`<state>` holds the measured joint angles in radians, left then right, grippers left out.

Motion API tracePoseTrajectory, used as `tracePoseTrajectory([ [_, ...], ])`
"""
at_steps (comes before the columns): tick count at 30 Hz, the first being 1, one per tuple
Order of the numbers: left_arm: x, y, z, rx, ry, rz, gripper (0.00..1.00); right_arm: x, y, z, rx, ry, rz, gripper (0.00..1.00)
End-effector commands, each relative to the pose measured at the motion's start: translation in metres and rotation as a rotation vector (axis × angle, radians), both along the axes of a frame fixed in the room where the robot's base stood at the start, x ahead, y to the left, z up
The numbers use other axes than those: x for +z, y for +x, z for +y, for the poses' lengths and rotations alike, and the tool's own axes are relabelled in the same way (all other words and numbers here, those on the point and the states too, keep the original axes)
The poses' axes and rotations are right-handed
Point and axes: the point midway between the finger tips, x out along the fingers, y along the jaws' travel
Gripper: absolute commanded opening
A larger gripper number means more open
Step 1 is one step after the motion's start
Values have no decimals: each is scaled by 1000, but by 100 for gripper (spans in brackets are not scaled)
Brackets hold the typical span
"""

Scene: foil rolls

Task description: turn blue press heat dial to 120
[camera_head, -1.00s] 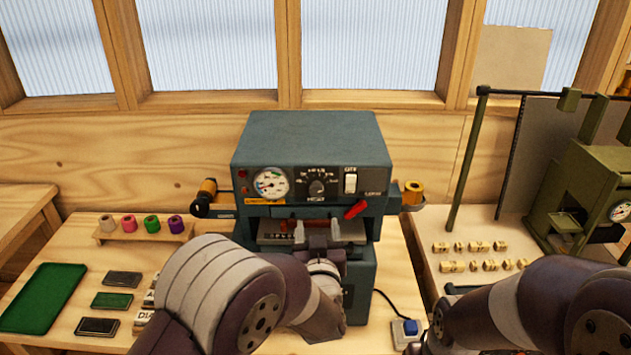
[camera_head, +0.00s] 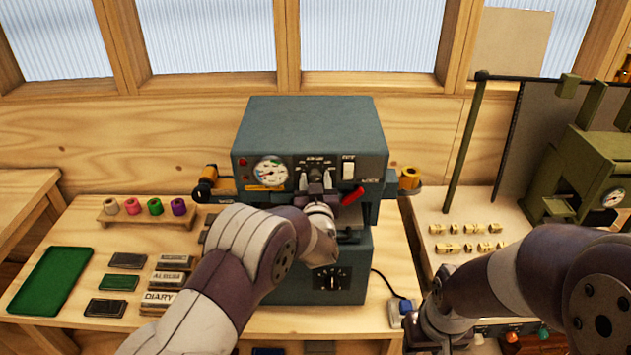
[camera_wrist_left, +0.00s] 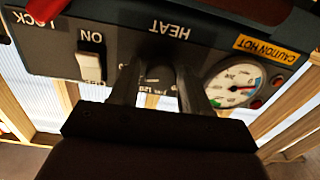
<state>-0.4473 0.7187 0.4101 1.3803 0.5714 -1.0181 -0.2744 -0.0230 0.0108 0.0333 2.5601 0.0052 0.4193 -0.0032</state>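The blue-grey press (camera_head: 310,125) stands on the wooden bench. Its heat dial (camera_head: 316,173) is a dark knob on the front panel, between a round gauge and a white switch. My left gripper (camera_head: 316,182) is up at the dial, with one finger on either side of it. In the left wrist view, which is upside down, the fingers (camera_wrist_left: 158,82) straddle the dial below the HEAT label, and part of the scale shows between them. The fingers look apart; I cannot tell whether they touch the knob. The dial's pointer is hidden.
The gauge (camera_head: 270,172), white switch (camera_head: 348,171) and red lever (camera_head: 352,195) flank the dial closely. A second dial (camera_head: 332,279) is lower on the press. Foil rolls (camera_head: 155,207), a green tray (camera_head: 50,280) and type blocks lie left. A green press (camera_head: 590,165) stands right.

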Motion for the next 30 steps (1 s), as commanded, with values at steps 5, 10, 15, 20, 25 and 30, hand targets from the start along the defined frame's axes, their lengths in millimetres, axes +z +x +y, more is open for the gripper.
tracePoseTrajectory([
  [5,0,0,0,0,0,0,5,0,0,0,0,0,0,43],
  [10,-1,0,0,1,-10,-1,5,-3,0,0,0,0,0,43],
  [15,-3,0,0,1,-61,-2,5,-16,0,0,0,0,0,43],
  [20,-6,0,0,0,-161,-4,5,-38,0,0,0,0,0,43],
  [25,-7,0,0,0,-311,-6,5,-68,0,0,0,0,0,43],
  [30,-7,0,0,0,-474,-6,5,-97,0,0,0,0,0,43],
])
